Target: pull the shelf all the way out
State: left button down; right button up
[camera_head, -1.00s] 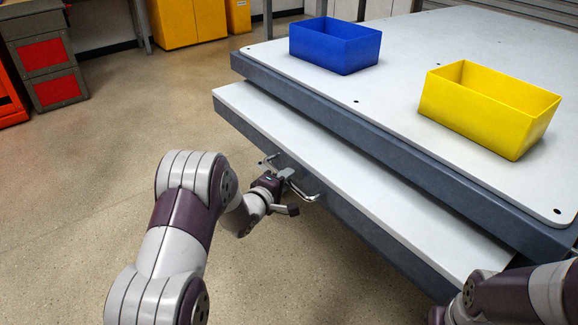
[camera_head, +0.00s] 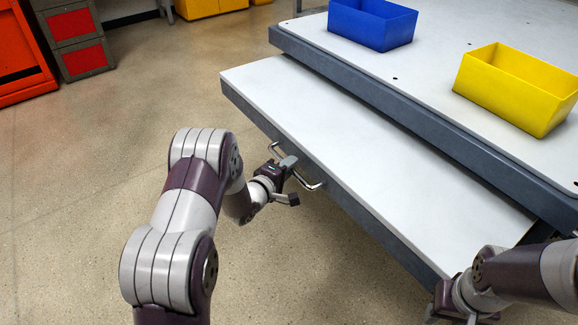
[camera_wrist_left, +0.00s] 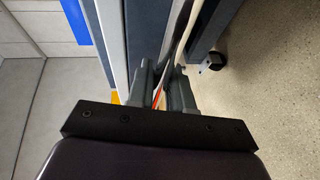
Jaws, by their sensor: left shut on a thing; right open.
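The shelf (camera_head: 370,150) is a white-topped slab with a dark grey front edge, partly slid out from under the worktop. A metal bar handle (camera_head: 311,186) is on its front edge. My left gripper (camera_head: 288,168) is shut on the handle. In the left wrist view its two fingers (camera_wrist_left: 163,95) are on either side of the shiny handle bar (camera_wrist_left: 180,38). My right gripper (camera_head: 455,314) is low at the bottom right, close to the shelf's near corner, and its fingers are partly cut off by the picture's edge.
The worktop (camera_head: 440,80) above the shelf carries a blue bin (camera_head: 372,25) and a yellow bin (camera_head: 515,88). A red and grey cabinet (camera_head: 78,40) stands at the far left. The floor (camera_head: 110,150) in front of the shelf is clear. A caster (camera_wrist_left: 212,61) shows in the left wrist view.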

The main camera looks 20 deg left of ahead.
pick_arm(q)
jog(key=shift+s+a+f, duration=0.1)
jog(key=shift+s+f, duration=0.05)
jog(key=shift+f, duration=0.05)
jog(key=c, duration=1.2)
grip_release()
jog(key=shift+o, duration=0.5)
jog(key=shift+s+a+r, duration=0.1)
jog(key=shift+r, duration=0.05)
jog(key=p+v, duration=0.3)
jog(key=v, duration=0.9)
jog(key=shift+s+p, duration=0.35)
